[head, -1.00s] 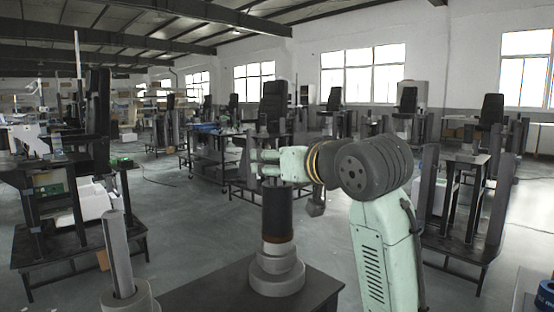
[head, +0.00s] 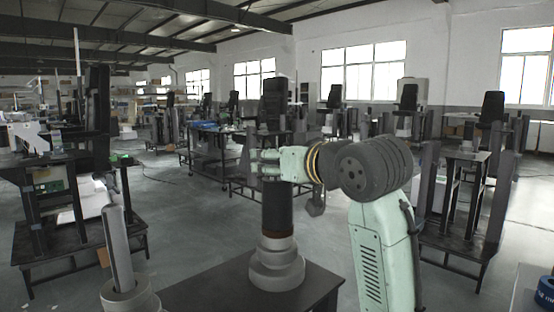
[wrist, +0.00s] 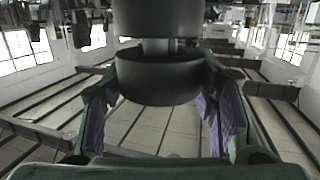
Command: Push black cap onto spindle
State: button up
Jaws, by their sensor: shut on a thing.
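The black cap (wrist: 160,80) is a short, wide disc between the fingers of my gripper (head: 264,162). My gripper is shut on it. In the wrist view, which is upside down, a narrower grey spindle neck (wrist: 158,47) shows between the cap and a wider black cylinder (wrist: 157,16). The cap is in line with the neck and apart from the cylinder. In the head view the black column (head: 278,208) stands upright on a stepped grey base (head: 277,266), below my gripper. The cap is not clearly visible there; whether the spindle enters it cannot be told.
The base stands on a dark table (head: 215,292). A grey post in a round base (head: 119,250) stands at the near left. A blue ring (head: 546,292) lies at the right edge. Workbenches with other columns fill the hall behind, with open floor between.

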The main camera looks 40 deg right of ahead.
jog(key=shift+f, duration=0.1)
jog(key=shift+f, duration=0.35)
jog(key=shift+f, duration=0.15)
dwell(1.8)
jog(key=o, duration=1.4)
jog(key=o, duration=0.5)
jog(key=shift+c, duration=0.2)
jog(key=shift+r, duration=0.3)
jog(key=shift+r+p, duration=0.8)
jog(key=shift+p, duration=0.05)
